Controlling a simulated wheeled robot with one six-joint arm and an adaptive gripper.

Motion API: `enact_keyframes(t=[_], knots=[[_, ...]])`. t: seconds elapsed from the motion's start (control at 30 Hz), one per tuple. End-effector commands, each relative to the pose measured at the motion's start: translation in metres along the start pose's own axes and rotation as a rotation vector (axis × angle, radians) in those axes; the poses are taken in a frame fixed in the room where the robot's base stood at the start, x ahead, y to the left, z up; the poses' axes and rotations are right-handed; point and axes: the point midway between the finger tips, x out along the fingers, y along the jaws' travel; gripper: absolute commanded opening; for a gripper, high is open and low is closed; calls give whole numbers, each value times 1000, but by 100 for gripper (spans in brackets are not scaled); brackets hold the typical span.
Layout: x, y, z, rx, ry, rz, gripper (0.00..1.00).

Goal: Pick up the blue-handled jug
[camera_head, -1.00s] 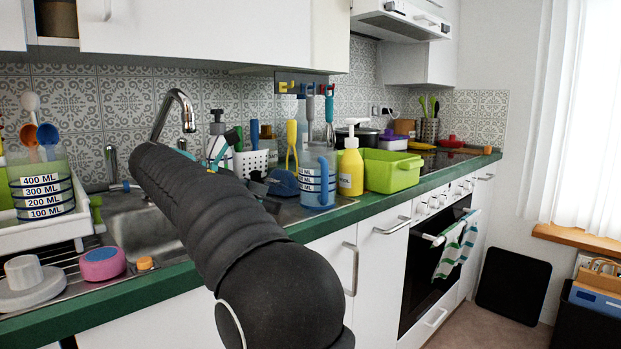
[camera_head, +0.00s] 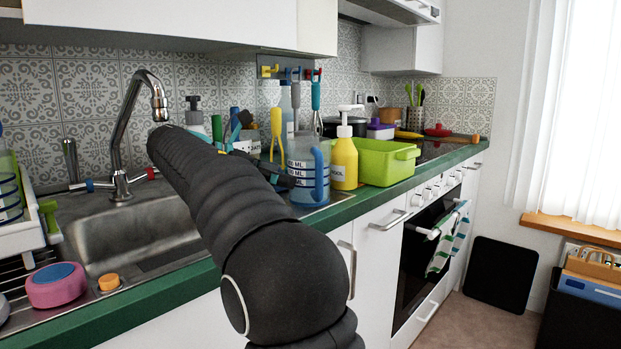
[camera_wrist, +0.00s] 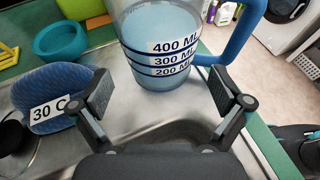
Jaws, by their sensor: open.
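The blue-handled jug (camera_head: 307,172) stands upright near the counter's front edge, right of the sink. It is clear, with dark measuring bands and a blue handle on its right side. In the wrist view the jug (camera_wrist: 165,60) is ahead, between and beyond the two fingertips, with its handle above the right finger. My gripper (camera_wrist: 162,92) is open and empty, and a gap shows between its pads and the jug. In the head view my arm hides most of the gripper and part of the jug's left side.
A yellow soap bottle (camera_head: 344,160) and a green tub (camera_head: 388,163) stand right of the jug. In the wrist view a blue item labelled 30 C (camera_wrist: 45,95) lies close to the left finger, with a teal bowl (camera_wrist: 60,40) behind. A tap (camera_head: 122,130) rises over the sink.

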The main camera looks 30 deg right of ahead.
Motion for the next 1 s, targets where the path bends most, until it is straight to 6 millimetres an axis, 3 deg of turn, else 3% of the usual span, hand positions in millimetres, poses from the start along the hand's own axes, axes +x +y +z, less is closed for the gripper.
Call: enact_keyframes(t=[0.27, 0.6, 0.87, 1.0], knots=[[14, 0, 5, -1, 0, -1, 100], [57, 0, 10, -1, 0, -1, 100], [61, 0, 11, -1, 0, 1, 100], [61, 0, 11, -1, 0, 0, 68]])
